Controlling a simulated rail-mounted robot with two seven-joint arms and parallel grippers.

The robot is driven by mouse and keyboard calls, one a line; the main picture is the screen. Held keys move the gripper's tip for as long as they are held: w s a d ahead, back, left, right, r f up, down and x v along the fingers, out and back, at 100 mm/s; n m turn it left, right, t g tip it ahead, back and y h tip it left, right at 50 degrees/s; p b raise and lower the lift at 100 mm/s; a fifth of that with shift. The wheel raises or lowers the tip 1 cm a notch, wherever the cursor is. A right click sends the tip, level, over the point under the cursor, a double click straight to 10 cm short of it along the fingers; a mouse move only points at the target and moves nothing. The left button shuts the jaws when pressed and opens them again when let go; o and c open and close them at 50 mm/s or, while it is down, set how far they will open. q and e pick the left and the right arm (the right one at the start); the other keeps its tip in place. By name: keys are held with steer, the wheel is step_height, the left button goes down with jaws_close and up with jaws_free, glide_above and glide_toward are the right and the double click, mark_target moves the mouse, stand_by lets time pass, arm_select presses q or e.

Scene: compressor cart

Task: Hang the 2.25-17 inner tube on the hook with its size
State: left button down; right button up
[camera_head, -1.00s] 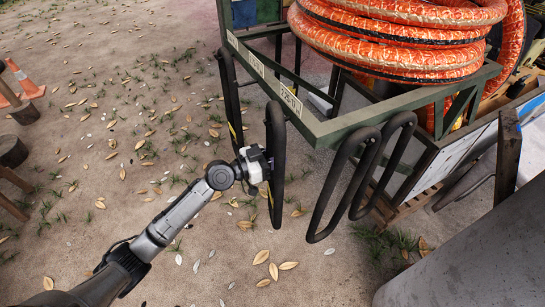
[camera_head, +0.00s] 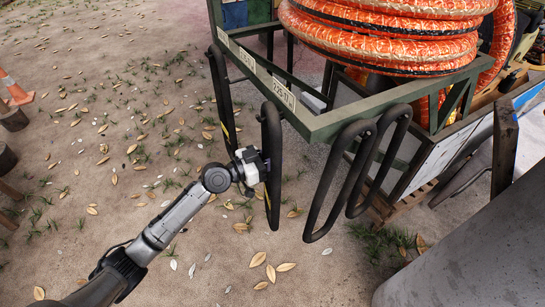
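A black inner tube (camera_head: 271,135) hangs upright, seen nearly edge-on, just below the white label reading 2.25-17 (camera_head: 283,93) on the green rack's left side. My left gripper (camera_head: 262,166) comes from the left and is on the tube's near side at mid height; its fingers appear shut on it, though they are partly hidden. The tube's top is close to the rack rail, but I cannot see a hook there or tell whether the tube rests on one. My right gripper is not in view.
Another black tube (camera_head: 218,90) hangs farther back, by other labels (camera_head: 247,60) too small to read surely. More black tubes (camera_head: 322,205) hang on the rack's front (camera_head: 350,122). Orange hose coils (camera_head: 385,50) lie on top. A grey cylinder (camera_head: 470,250) stands at lower right. Leafy ground at left is open.

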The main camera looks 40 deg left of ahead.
arm_select(q)
steer(key=c, duration=0.8)
jaws_free()
steer(key=v, duration=1.3)
steer(key=shift+s+a+b, duration=0.2)
steer(key=shift+s+b, duration=0.15)
